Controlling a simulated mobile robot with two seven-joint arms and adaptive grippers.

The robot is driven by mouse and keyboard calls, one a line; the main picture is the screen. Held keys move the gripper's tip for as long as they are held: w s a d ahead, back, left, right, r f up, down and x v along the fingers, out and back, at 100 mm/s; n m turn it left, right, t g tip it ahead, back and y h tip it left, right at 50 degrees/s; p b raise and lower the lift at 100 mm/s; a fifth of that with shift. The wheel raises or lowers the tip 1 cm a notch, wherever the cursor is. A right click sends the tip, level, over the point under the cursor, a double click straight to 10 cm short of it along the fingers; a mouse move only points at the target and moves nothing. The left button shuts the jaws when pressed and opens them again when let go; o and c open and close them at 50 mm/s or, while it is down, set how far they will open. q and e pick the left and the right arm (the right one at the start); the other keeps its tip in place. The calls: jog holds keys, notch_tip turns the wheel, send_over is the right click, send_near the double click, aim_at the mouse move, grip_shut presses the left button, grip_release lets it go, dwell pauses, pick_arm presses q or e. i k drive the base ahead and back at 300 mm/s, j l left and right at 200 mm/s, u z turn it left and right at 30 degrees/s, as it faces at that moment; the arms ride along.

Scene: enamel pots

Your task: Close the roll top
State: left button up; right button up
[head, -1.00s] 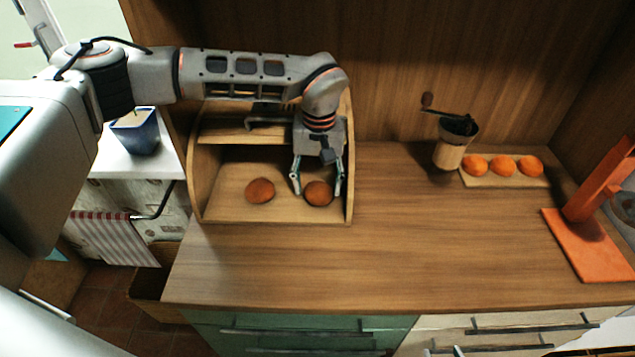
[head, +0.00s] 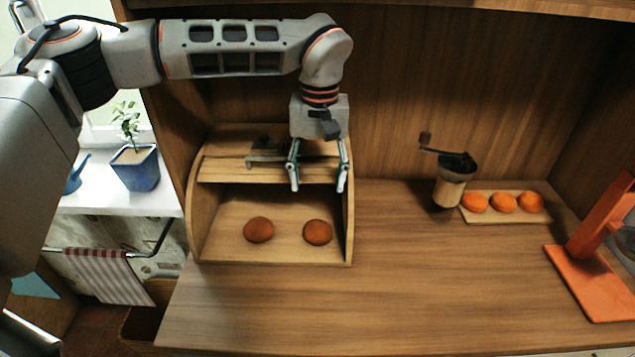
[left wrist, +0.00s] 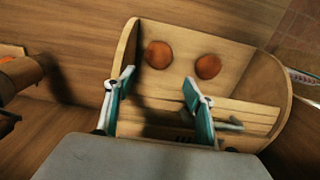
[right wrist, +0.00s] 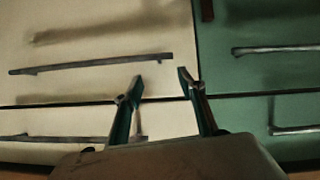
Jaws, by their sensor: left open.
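A wooden bread box (head: 195,225) stands on the counter with its roll top (head: 225,170) rolled up at the top and back, so the front is open. It also shows in the left wrist view (left wrist: 240,50). A dark handle (head: 265,158) is on the roll top, partly hidden by my gripper. Two brown buns (head: 259,230) (head: 317,232) lie inside. My left gripper (head: 318,184) is open and empty, pointing down in front of the roll top's right part. My right gripper (right wrist: 160,80) is open and empty before the cabinet drawers, outside the head view.
A coffee grinder (head: 450,183) and a board (head: 510,214) with three orange fruits (head: 503,202) stand at the back right. An orange stand (head: 590,280) is at the far right. The counter front (head: 400,300) is clear. Drawer handles (right wrist: 90,63) lie near my right gripper.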

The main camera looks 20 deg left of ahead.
aim_at(252, 168)
jog(key=k, duration=1)
